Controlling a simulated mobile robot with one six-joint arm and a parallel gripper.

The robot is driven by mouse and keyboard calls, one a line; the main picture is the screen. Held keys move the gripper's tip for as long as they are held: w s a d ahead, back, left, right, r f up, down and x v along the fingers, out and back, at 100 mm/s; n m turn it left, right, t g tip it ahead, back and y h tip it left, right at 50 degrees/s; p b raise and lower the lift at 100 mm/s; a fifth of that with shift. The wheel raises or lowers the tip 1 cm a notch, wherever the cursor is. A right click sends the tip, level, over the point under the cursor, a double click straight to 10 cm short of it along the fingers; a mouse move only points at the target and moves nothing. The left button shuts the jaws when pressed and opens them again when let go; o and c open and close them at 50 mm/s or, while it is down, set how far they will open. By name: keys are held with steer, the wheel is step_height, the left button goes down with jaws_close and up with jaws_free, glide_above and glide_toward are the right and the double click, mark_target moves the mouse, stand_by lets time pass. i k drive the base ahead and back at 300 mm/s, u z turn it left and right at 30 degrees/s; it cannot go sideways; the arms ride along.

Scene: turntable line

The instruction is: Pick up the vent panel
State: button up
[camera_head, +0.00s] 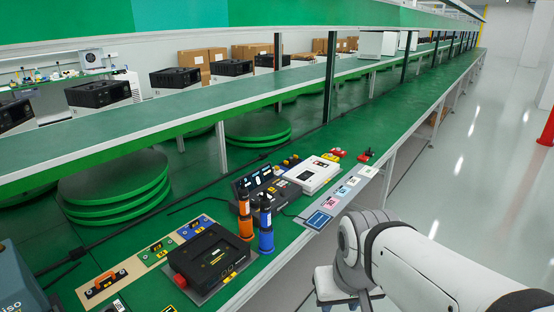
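I cannot tell for sure which thing is the vent panel. A flat black unit (209,256) with small coloured markings lies on a grey plate on the green bench, near the front edge. It may be the panel, but no vent slots can be made out on it. My white arm reaches in from the lower right, beside the bench. My gripper is not in view.
Orange (245,217) and blue (265,232) screwdriver-like tools stand beside the black unit. A control box (268,190) and a white device (313,174) stand beyond. A raised green shelf (160,128) runs behind. The bench (400,123) is clear farther along.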

mark_target(292, 162)
steer(key=z, duration=0.75)
steer(key=k, duration=1.15)
steer(key=z, duration=1.15)
steer(key=i, duration=1.9)
steer(key=u, duration=0.45)
steer(key=i, duration=1.6)
steer(key=u, duration=0.65)
steer(key=i, duration=1.5)
steer(key=u, duration=1.65)
steer(key=i, duration=1.15)
steer(key=u, duration=0.7)
